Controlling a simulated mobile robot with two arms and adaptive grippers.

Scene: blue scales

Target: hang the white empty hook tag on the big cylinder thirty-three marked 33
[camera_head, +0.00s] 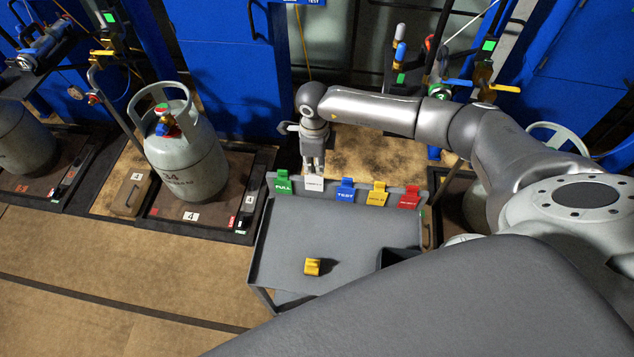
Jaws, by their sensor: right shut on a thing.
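The white hook tag (314,184) is at the rack on the back edge of the grey cart, between the green and blue tags. My right gripper (313,168) points down from above and is shut on the top of the white tag. The tag's small lettering is too blurred to read surely. A big grey cylinder (187,160) marked 34 stands left of the cart. Another grey cylinder (20,145) is cut off by the left edge, and no number shows on its body. I see no cylinder marked 33. My left gripper is not in view.
The grey cart (330,235) carries green (283,187), blue (345,195), yellow (377,198) and red (409,200) tags along its back rack. A small yellow block (312,266) lies on its top. Blue cabinets stand behind. Floor at lower left is clear.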

